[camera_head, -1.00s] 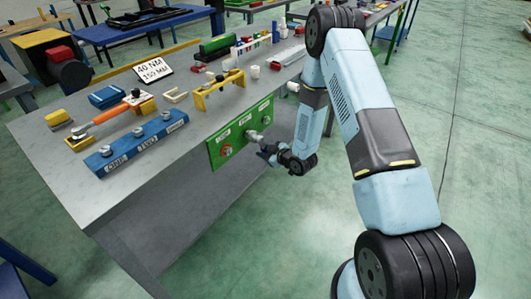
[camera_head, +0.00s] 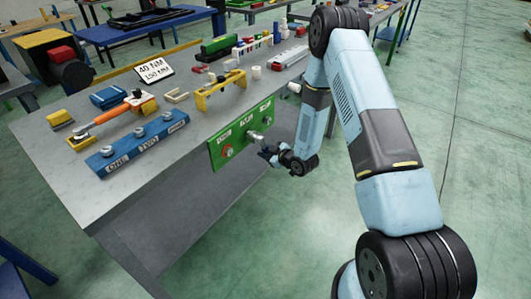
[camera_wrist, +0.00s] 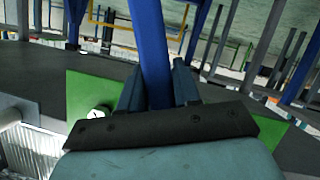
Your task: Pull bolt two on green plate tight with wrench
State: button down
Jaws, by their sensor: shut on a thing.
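The green plate (camera_head: 239,144) hangs upright on the table's front edge, with small white labels. A red round mark (camera_head: 227,151) is on its left part, and a silver bolt-like piece (camera_head: 255,136) sticks out on its right part. My gripper (camera_head: 267,152) is low in front of the plate's right side, close to the silver piece; I cannot tell if they touch. In the wrist view a blue bar (camera_wrist: 153,50) stands between the fingers, which are shut on it. I cannot tell if it is the wrench. The green plate (camera_wrist: 88,92) shows behind, with a pale round piece (camera_wrist: 97,113).
An orange-handled tool (camera_head: 110,112) lies on the table beside a blue block (camera_head: 135,150) with several bolts. A yellow bracket (camera_head: 222,88) and a sign reading 40 NM, 150 MM (camera_head: 155,69) stand behind.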

jog(key=shift+w+a, duration=0.45)
jog(key=shift+a, duration=0.25)
dwell(1.1)
dwell(0.4)
jog(key=c, duration=1.4)
grip_release()
grip_shut()
